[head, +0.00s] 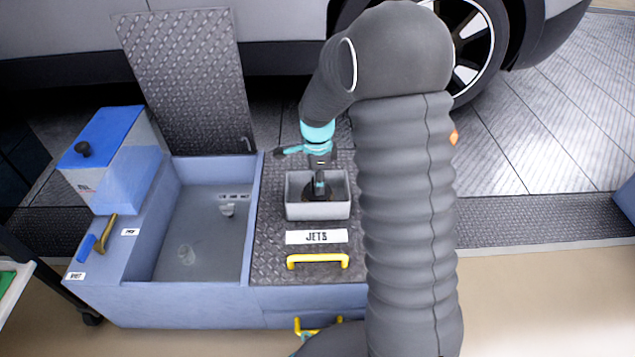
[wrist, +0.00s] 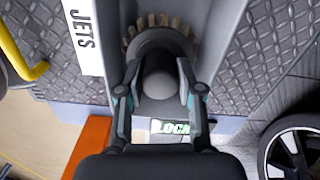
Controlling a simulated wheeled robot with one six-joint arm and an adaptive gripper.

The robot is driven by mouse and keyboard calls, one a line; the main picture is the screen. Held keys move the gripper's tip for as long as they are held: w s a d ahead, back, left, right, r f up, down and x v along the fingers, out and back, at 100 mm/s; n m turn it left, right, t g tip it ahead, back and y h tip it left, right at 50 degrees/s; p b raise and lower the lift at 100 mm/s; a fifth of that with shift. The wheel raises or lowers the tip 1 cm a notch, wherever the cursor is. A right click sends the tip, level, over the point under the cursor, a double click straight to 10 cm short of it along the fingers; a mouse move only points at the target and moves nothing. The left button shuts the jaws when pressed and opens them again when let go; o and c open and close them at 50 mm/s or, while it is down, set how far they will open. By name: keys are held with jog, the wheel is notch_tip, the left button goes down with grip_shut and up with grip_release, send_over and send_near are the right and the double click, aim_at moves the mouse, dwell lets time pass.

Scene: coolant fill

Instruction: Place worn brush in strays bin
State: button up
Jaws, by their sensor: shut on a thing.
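My gripper (head: 320,183) points down into a small grey bin (head: 335,212) behind the JETS label. In the wrist view my gripper (wrist: 160,85) is shut on the grey knob of a round brush (wrist: 158,76). Tan bristles fan out at the brush's far edge. The brush shows as a dark round shape (head: 317,197) within the bin's outline in the head view. I cannot tell whether it touches the bin's floor. No label reading strays is legible.
A JETS label (head: 316,237) and a yellow handle (head: 318,261) lie in front of the bin on a tread-plate lid. An open basin (head: 205,240) is to the left, with a blue-topped box (head: 110,160) beside it. A car wheel (head: 470,45) stands behind.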

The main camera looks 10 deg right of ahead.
jog(key=shift+f, duration=0.2)
jog(key=o, duration=0.9)
jog(key=s+r+n+t+p, duration=0.1)
jog(key=s+r+n, duration=0.15)
jog(key=r, duration=0.65)
jog(key=s+r+n+p, duration=0.1)
jog(key=s+r, duration=0.2)
jog(key=r, duration=0.6)
jog(key=shift+s+d+r+n+t, duration=0.15)
jog(key=shift+s+r+n+t, duration=0.7)
jog(key=shift+s+n, duration=2.25)
jog(key=shift+s+d+r+n+t, duration=0.15)
jog(key=shift+s+r+n+t, duration=1.2)
jog(key=shift+s, duration=2.95)
jog(key=shift+s+d+r+n+t, duration=0.15)
jog(key=shift+s+r+n, duration=0.35)
jog(key=shift+s+n, duration=2.85)
